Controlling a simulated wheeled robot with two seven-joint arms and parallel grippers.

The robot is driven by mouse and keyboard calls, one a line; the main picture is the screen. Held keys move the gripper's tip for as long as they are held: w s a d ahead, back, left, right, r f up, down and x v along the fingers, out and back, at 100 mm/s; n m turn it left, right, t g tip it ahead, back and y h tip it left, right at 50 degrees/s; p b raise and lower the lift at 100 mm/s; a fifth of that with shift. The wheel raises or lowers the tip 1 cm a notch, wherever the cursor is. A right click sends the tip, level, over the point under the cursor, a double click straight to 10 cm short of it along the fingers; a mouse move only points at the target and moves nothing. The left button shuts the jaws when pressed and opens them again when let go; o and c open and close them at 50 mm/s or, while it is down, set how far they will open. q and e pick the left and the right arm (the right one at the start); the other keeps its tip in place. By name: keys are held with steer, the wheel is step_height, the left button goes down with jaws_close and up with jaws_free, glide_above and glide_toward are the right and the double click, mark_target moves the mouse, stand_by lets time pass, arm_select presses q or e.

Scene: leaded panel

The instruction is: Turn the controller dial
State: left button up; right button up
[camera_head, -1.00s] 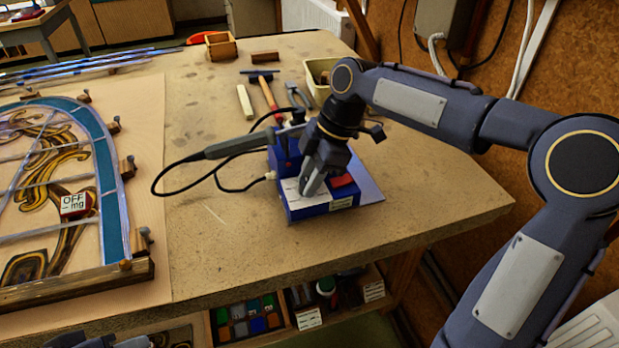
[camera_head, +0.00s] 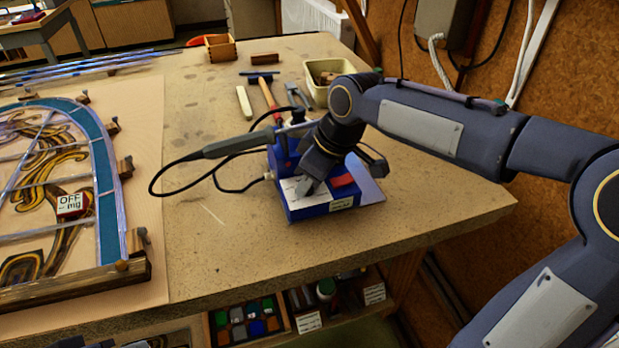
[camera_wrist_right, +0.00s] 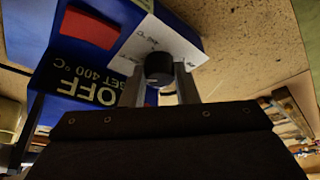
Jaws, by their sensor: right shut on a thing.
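The blue controller (camera_head: 308,210) stands on the workbench, with a white dial plate, a red switch (camera_head: 342,180) and a small label on its front. In the right wrist view its dial (camera_wrist_right: 159,68) is a dark round knob between my right fingers. My right gripper (camera_head: 307,187) is shut on the dial from above; it also shows in the right wrist view (camera_wrist_right: 160,84). In that view the controller's display (camera_wrist_right: 92,88) reads OFF and SET 400 °C, upside down. Only a dark bit of my left arm shows at the bottom-left edge.
A soldering iron (camera_head: 235,145) with a looping black cable rests at the controller's left. The leaded panel (camera_head: 107,190) lies further left. A hammer (camera_head: 268,95), pliers and a cream tub (camera_head: 318,92) lie behind. The bench front, left of the controller, is clear.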

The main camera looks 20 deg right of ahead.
steer(key=shift+m, duration=0.3)
steer(key=o, duration=1)
steer(key=shift+c, duration=0.2)
steer(key=p+v, duration=0.1)
steer(key=v, duration=0.6)
steer(key=shift+r, duration=0.4)
steer(key=shift+s+d, duration=0.1)
steer(key=shift+s, duration=0.1)
